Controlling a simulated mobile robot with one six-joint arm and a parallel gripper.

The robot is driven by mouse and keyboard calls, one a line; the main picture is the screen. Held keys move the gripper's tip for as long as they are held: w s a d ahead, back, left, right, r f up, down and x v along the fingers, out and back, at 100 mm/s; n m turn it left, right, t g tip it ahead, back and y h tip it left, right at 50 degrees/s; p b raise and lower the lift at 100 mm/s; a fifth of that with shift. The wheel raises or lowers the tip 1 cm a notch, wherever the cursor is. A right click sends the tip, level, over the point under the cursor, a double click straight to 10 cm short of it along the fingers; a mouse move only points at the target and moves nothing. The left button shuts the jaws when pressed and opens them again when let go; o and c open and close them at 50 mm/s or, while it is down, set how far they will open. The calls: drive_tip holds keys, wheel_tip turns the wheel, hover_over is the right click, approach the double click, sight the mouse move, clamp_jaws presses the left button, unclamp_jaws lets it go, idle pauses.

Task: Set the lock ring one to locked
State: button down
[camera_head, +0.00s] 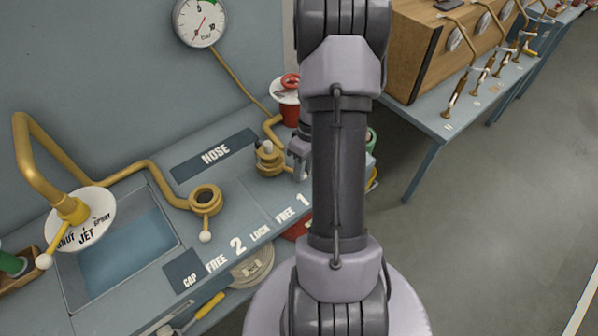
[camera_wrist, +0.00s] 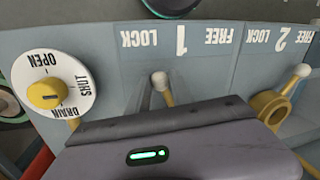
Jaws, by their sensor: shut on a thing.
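Lock ring one (camera_head: 270,160) is a brass ring on the bench in the head view, with a brass pipe behind it. In the wrist view the white ball end (camera_wrist: 160,79) of a short brass lever shows by the label 1, between LOCK and FREE; the ring itself is hidden there by my gripper's body. My gripper (camera_head: 300,165) is at the right side of the ring, shut on the lever, partly hidden by my arm in the head view. The exact grip is hard to see.
Lock ring two (camera_head: 205,199) sits to the left, its white-ended lever pointing to the bench front. A brass jet spout (camera_head: 72,208) stands over a basin at left. A dial marked OPEN, SHUT, DRAIN (camera_wrist: 48,94) is close by in the wrist view.

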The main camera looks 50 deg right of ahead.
drive_tip(key=shift+w+d+n, duration=0.15)
drive_tip(key=shift+d+n, duration=0.35)
drive_tip(key=c, duration=1.1)
unclamp_jaws()
drive_tip(key=shift+c, duration=0.2)
drive_tip(key=d+r+p, duration=0.3)
drive_tip(key=r+p, duration=0.3)
drive_tip(key=r, duration=1.1)
drive_tip(key=shift+d, duration=0.15)
drive_tip(key=shift+w, duration=0.1)
